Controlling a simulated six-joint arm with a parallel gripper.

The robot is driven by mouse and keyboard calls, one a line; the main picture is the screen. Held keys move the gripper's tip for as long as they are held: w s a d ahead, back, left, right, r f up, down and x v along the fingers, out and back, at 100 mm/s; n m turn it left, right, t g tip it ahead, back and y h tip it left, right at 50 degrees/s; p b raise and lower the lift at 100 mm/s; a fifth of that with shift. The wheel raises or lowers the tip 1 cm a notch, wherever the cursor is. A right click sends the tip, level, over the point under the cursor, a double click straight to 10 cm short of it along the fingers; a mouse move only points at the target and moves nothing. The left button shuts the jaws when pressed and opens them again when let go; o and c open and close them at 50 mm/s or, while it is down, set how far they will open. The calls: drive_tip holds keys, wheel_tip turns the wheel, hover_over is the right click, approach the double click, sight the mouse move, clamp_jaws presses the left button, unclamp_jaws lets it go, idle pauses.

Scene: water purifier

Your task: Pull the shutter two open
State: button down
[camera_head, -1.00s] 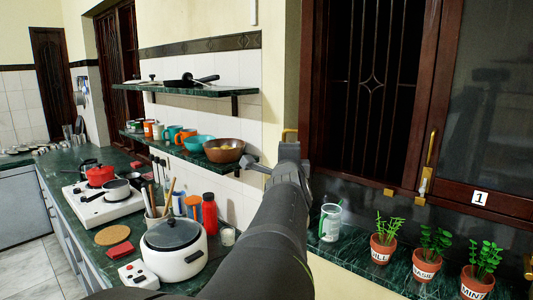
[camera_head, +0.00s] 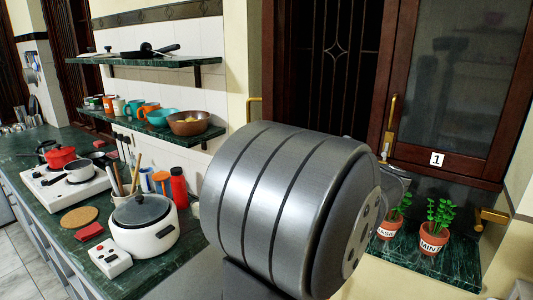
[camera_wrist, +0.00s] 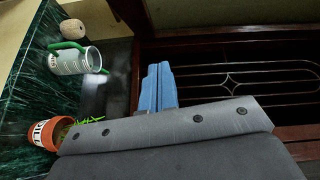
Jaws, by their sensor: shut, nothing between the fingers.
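A dark wood shutter (camera_head: 395,85) with a glass pane, a white label "1" and an upright brass handle (camera_head: 390,118) is on the right in the head view. No label "2" is readable, so I cannot tell which part is shutter two. To its left is a window opening with a dark metal grille (camera_head: 336,48). Another brass handle (camera_head: 254,108) shows at the opening's left edge. In the wrist view, my gripper's blue fingers (camera_wrist: 159,88) are together and empty, in front of the grille (camera_wrist: 232,78).
Herb pots, including the "MINT" pot (camera_head: 433,238), stand on the green sill (camera_head: 455,262) below the window. The wrist view shows a glass mug with a green handle (camera_wrist: 75,61) and the "DILL" pot (camera_wrist: 45,134) near the gripper. A rice cooker (camera_head: 145,228) stands on the left counter.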

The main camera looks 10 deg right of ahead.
drive_tip(key=w+a+f+y, duration=0.3)
drive_tip(key=w+a, duration=0.5)
drive_tip(key=a, duration=0.1)
drive_tip(key=shift+w+f+g, duration=0.15)
drive_tip(key=shift+f+g, duration=0.05)
drive_tip(key=shift+g, duration=0.2)
drive_tip(key=w+a, duration=0.4)
drive_tip(key=a, duration=0.7)
drive_tip(key=shift+a, duration=0.3)
drive_tip(key=shift+d, duration=0.1)
